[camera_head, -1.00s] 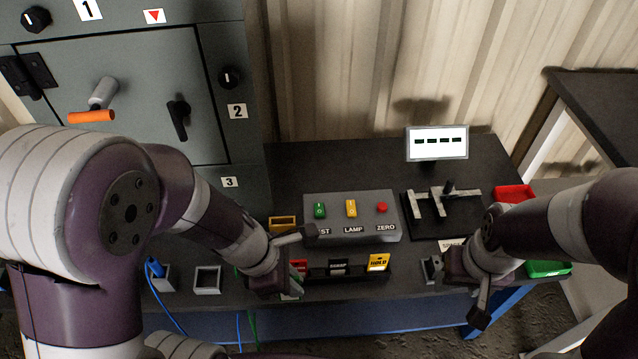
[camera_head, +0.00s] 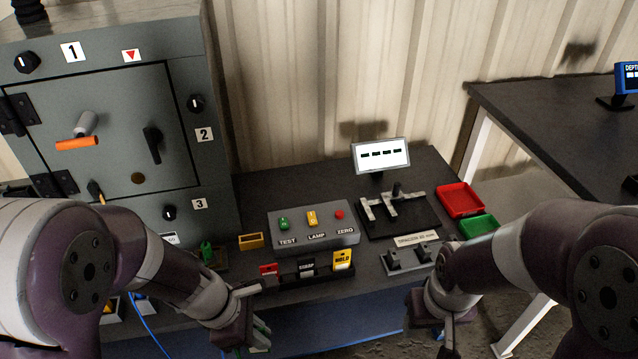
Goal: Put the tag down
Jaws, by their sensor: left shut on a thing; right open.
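My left gripper (camera_head: 250,322) is low at the bench's front edge, in front of the tag rack. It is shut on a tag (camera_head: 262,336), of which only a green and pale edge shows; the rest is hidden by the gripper. The tag rack (camera_head: 288,281) stands on the bench with a red tag (camera_head: 268,269), a black tag (camera_head: 306,267) and a yellow HOLD tag (camera_head: 343,259). My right gripper (camera_head: 440,326) is open, in front of the bench at the right, apart from the rack.
A grey control box (camera_head: 314,235) with TEST, LAMP and ZERO stands behind the rack. To its right are a black fixture (camera_head: 402,216), a display (camera_head: 381,156), a red tray (camera_head: 460,199) and a green tray (camera_head: 478,226). A grey cabinet (camera_head: 110,110) stands left.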

